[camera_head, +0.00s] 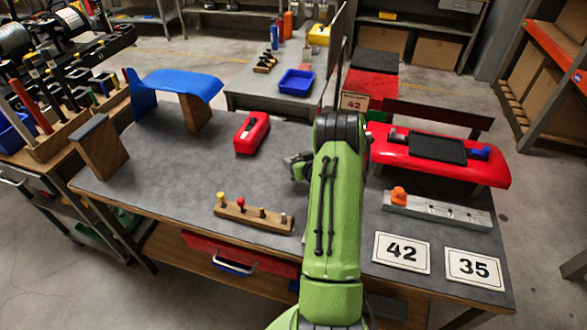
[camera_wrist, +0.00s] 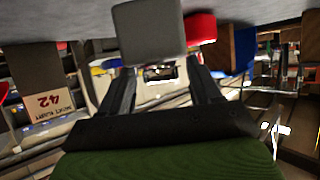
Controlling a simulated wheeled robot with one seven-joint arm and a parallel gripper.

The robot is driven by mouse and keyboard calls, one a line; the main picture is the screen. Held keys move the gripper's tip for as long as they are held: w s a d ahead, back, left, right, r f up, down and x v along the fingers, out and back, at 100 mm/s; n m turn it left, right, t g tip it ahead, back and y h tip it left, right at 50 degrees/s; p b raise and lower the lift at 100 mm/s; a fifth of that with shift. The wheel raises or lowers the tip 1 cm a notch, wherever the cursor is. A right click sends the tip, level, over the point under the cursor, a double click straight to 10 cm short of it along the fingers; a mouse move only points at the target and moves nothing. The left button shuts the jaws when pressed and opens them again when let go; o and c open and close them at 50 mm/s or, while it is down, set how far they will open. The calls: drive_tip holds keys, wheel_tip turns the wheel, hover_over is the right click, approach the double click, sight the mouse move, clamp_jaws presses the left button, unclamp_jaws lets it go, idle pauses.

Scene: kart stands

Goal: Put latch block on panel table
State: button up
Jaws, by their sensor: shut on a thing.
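My green arm reaches over the grey-topped table (camera_head: 165,185). My gripper (camera_head: 297,166) is near the table's middle, partly hidden behind the arm in the head view. In the wrist view my gripper (camera_wrist: 162,75) is shut on a plain grey block (camera_wrist: 148,32), which sits at the fingertips. I take this to be the latch block. In the head view it cannot be told apart clearly from the gripper. The wrist picture is upside down, with the grey tabletop along its top edge. I cannot tell whether the block touches the tabletop.
A red case (camera_head: 252,133) lies behind and left of the gripper. A wooden peg strip (camera_head: 253,216) lies in front. A blue panel (camera_head: 178,83) is at left, a red panel (camera_head: 430,165) at right. A metal bar (camera_head: 437,212) and number cards (camera_head: 401,253) lie front right. Left-centre tabletop is free.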

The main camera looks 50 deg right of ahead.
drive_tip(key=shift+f, duration=2)
drive_tip(key=shift+f+b, duration=0.15)
drive_tip(key=shift+b, duration=0.2)
drive_tip(key=o, duration=1.2)
